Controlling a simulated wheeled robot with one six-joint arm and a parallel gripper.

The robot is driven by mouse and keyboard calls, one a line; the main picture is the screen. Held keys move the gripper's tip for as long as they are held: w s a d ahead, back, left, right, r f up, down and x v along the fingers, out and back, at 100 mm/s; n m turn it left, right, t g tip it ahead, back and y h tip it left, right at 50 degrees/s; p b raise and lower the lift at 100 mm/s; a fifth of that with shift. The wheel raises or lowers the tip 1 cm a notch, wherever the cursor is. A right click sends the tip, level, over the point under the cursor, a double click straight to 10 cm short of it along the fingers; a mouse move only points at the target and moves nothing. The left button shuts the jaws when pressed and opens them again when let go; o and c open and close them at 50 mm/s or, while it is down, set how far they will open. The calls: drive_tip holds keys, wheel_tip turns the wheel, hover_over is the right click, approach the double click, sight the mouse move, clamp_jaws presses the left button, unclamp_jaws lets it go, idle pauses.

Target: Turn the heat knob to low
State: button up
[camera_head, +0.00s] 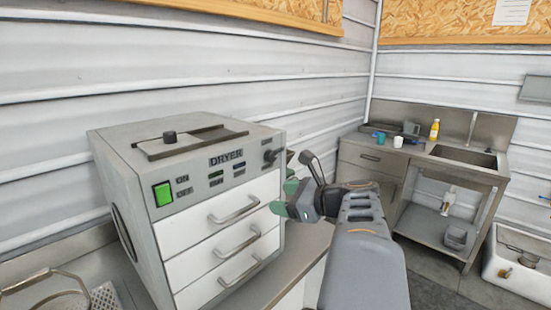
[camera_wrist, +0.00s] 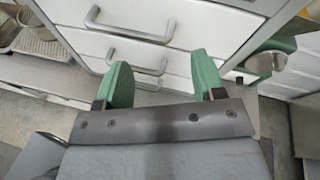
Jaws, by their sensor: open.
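The dryer (camera_head: 140,180) is a grey box with white drawers on the counter at the left in the head view. Its dark heat knob (camera_head: 271,155) is at the upper right of the front panel; its setting is too small to read. My gripper (camera_head: 284,198) is in front of the dryer's right edge, below and slightly right of the knob. In the wrist view my gripper (camera_wrist: 163,85) has its two green fingers spread apart with nothing between them. Drawer fronts (camera_wrist: 195,30) and handles lie beyond the fingers there. The knob is not clearly identifiable in the wrist view.
A lit green switch (camera_head: 163,194) is at the panel's left. Drawer handles (camera_head: 234,210) stick out from the dryer front. A wire basket (camera_head: 45,290) is at the lower left. A sink unit (camera_head: 425,165) with cups and a yellow bottle (camera_head: 434,129) stands at the back right.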

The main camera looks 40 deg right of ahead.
sight(273, 157)
drive_tip(key=s+d+r+m+t+h, duration=0.2)
drive_tip(key=d+r+m+t, duration=0.25)
drive_tip(key=d+r, duration=0.2)
drive_tip(key=shift+m+g, duration=0.25)
drive_tip(key=shift+m, duration=0.1)
drive_tip(key=w, duration=0.4)
drive_tip(key=w+a+p, duration=0.1)
drive_tip(key=w, duration=0.3)
drive_tip(key=w+p, duration=0.1)
drive_tip(key=w, duration=0.3)
drive_tip(key=shift+w+a+f, duration=0.3)
drive_tip(key=shift+f, duration=0.05)
drive_tip(key=c, duration=0.9)
